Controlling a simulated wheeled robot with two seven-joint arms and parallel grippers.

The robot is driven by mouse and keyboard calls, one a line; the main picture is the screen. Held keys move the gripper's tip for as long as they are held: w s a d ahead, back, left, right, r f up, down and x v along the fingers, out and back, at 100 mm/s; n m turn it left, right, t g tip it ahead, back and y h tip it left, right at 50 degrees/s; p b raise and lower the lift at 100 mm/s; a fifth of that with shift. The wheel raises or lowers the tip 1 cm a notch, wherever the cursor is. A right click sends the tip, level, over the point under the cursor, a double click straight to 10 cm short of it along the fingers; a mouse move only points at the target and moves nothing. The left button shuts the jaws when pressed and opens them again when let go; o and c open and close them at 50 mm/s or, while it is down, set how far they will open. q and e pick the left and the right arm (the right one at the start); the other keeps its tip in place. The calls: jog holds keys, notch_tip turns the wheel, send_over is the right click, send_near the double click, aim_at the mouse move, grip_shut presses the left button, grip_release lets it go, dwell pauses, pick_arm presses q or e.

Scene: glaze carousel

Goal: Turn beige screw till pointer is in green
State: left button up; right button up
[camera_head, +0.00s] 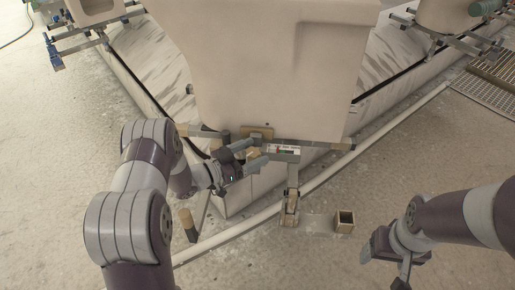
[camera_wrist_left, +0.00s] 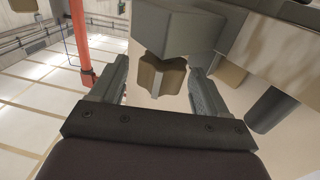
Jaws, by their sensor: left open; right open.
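The beige screw (camera_wrist_left: 160,76) is a tan, lobed knob below a grey block (camera_wrist_left: 178,32) in the left wrist view. My left gripper (camera_wrist_left: 158,88) is open, with one finger on each side of the screw; I cannot tell whether either finger touches it. In the head view my left gripper (camera_head: 258,152) is at the lower front of the big beige vessel, and the screw is mostly hidden there. A small gauge strip (camera_head: 286,150) with red and green marks is just right of it; its pointer is too small to read. My right gripper (camera_head: 392,262) is open and empty at lower right, away from the vessel.
The big beige vessel (camera_head: 275,70) fills the upper middle. Below it are a grey bracket with a foot (camera_head: 290,205), a small open wooden box (camera_head: 344,222) and a tan-topped post (camera_head: 187,222). A pale pipe (camera_head: 330,180) runs along the floor.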

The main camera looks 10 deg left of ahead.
pick_arm(q)
jog(key=p+v, duration=0.2)
jog(key=v, duration=0.8)
jog(key=shift+w+r, duration=0.1)
jog(key=w+a+r+n+g+y, duration=0.1)
jog(key=w+r+n+g+y, duration=0.25)
jog(key=y, duration=0.65)
jog(key=s+d+r+n+g+y+p, duration=0.1)
jog(key=s+d+r+n+g, duration=0.15)
jog(key=s, duration=0.45)
jog(key=s+d+r+n+g+y, duration=0.1)
jog(key=s+d+g, duration=0.15)
jog(key=s, duration=0.45)
jog(key=s+d+r+n+g+p, duration=0.1)
jog(key=s+d+n+g, duration=0.15)
jog(key=s, duration=0.55)
notch_tip(320, 180, up, 32)
jog(key=a+p, duration=0.1)
jog(key=p, duration=3.1)
jog(key=shift+w+m+g+y, duration=0.3)
jog(key=shift+w+m, duration=0.05)
jog(key=shift+m, duration=0.1)
